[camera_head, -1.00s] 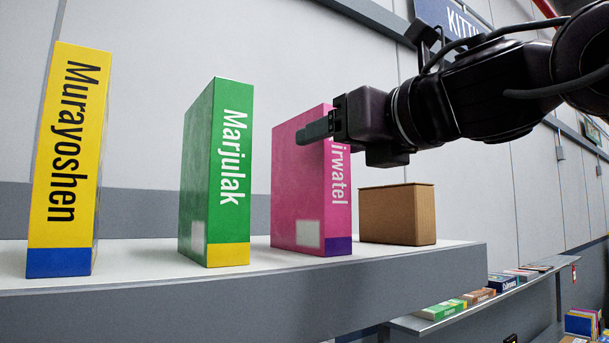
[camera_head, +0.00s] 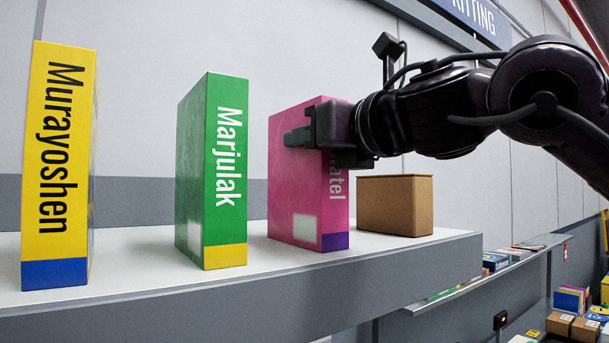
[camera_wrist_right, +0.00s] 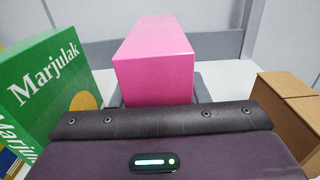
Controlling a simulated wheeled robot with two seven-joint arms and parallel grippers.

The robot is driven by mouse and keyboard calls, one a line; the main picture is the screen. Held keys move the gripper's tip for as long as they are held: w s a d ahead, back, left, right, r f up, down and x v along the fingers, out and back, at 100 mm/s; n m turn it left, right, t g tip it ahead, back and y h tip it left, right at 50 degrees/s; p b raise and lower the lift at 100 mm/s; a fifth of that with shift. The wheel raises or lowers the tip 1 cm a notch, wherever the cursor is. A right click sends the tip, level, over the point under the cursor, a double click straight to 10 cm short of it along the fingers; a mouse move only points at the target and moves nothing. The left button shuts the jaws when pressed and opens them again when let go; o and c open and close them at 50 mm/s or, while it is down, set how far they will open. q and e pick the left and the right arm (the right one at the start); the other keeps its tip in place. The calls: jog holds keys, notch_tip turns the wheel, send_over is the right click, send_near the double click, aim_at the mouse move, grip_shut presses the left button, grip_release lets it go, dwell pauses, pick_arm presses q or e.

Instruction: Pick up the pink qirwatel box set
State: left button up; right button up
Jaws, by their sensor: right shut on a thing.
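The pink box set (camera_head: 290,190) stands upright on the shelf, between the green Marjulak box and a brown carton. Part of its name is hidden behind my right gripper. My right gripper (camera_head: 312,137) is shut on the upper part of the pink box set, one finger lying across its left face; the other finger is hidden. In the right wrist view the pink box set (camera_wrist_right: 155,60) rises between the fingers, straight ahead of the gripper body. The base of the box appears to rest on the shelf. My left gripper is not in view.
The green Marjulak box (camera_head: 222,180) stands left of the pink one with a gap, and the yellow Murayoshen box (camera_head: 58,165) is farther left. The brown carton (camera_head: 395,205) sits close on the right. The shelf (camera_head: 140,265) has bare room in front. Lower shelves hold several boxes.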

jog(key=shift+c, duration=0.9)
jog(key=shift+r, duration=0.1)
